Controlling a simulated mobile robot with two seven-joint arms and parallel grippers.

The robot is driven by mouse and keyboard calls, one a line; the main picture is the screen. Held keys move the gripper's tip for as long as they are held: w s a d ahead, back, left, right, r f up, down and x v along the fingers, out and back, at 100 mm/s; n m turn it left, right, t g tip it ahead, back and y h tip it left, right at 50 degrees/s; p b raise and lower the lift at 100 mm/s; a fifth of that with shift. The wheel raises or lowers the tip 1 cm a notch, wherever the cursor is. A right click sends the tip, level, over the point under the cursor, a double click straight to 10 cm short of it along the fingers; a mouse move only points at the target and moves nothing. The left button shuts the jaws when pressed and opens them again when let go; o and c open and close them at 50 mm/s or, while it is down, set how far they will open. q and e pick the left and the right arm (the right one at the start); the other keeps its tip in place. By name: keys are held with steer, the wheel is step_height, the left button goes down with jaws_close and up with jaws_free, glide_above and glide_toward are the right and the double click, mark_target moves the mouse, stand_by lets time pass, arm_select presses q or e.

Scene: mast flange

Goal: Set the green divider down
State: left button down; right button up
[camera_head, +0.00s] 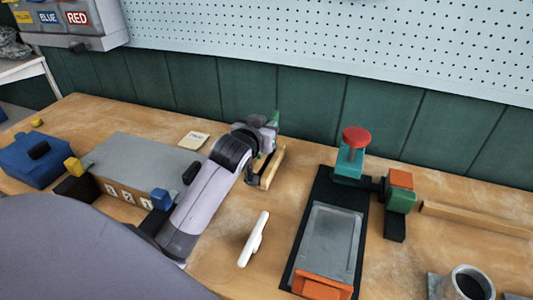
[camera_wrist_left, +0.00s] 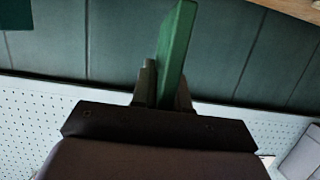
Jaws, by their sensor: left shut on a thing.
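The green divider (camera_wrist_left: 177,45) is a thin flat green piece, held between the fingers of my left gripper (camera_wrist_left: 163,88) in the left wrist view. In the head view my left gripper (camera_head: 268,130) is at the back middle of the workbench, and only a small strip of the green divider (camera_head: 269,143) shows beside it; the rest is hidden. A light wooden piece (camera_head: 272,168) lies just below and beside the gripper. I cannot tell whether the divider touches it or the bench. My right gripper is not in view.
A grey box (camera_head: 140,158) and a blue block (camera_head: 36,160) are to the left. A white handle-like piece (camera_head: 253,240) lies in front. A black-framed plate (camera_head: 334,240) with a red-knobbed teal clamp (camera_head: 355,150) is to the right. The green wall (camera_head: 300,105) is close behind.

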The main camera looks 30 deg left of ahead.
arm_select(q)
step_height(320, 180, down, 8)
steer(key=shift+f, duration=0.1)
stand_by(0.4)
steer(key=shift+f, duration=0.15)
steer(key=c, duration=1.1)
jaws_free()
steer(key=shift+s, duration=0.1)
